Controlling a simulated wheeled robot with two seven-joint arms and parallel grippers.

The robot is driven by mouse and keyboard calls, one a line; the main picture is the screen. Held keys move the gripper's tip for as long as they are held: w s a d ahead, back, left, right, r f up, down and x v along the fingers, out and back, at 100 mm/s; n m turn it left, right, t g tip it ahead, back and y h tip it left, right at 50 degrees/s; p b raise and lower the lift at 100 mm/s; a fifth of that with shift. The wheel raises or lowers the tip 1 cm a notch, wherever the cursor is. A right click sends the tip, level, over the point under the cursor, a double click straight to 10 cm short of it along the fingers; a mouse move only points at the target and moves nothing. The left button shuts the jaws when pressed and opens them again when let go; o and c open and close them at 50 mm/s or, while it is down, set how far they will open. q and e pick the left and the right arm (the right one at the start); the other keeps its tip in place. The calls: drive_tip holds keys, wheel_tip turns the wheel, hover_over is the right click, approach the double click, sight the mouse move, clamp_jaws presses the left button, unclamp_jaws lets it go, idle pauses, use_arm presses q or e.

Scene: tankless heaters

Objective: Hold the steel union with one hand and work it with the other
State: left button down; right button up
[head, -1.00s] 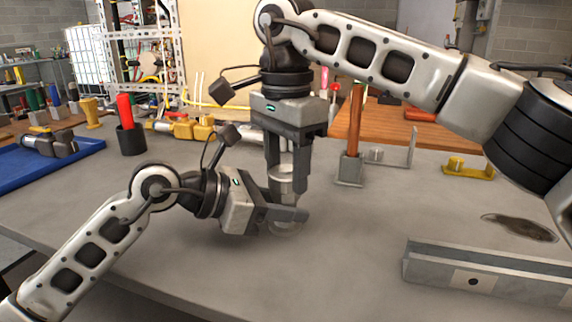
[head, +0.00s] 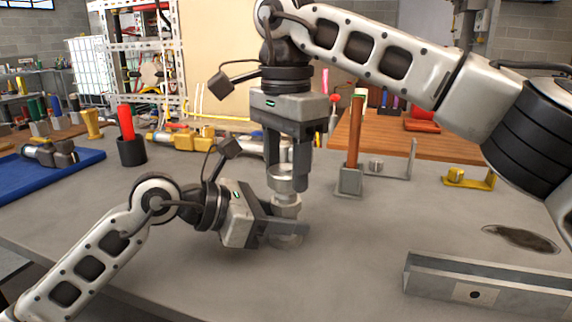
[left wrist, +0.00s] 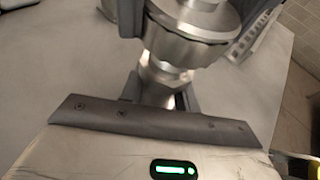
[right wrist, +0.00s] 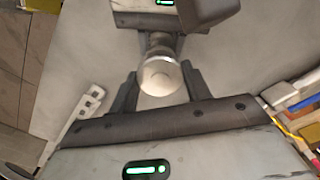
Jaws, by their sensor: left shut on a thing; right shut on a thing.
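The steel union (head: 285,203) stands upright over the grey table, between my two grippers. My left gripper (head: 287,229) comes in low from the left and is shut on its lower part. My right gripper (head: 289,183) points straight down and is shut on its upper part. In the left wrist view the union (left wrist: 178,45) shows a wide ring above a narrower neck. In the right wrist view its round pale end (right wrist: 158,77) sits between my right fingers. The fingers hide parts of the union.
A copper pipe stands in a grey block (head: 349,181) just right of the grippers. A steel channel (head: 485,283) lies at the front right. A black cup (head: 131,151) and a blue tray (head: 50,178) are left. The front middle of the table is clear.

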sight(286, 169)
drive_tip(key=shift+r, duration=2)
use_arm(q)
drive_tip(key=c, duration=0.9)
unclamp_jaws()
drive_tip(key=shift+c, duration=0.2)
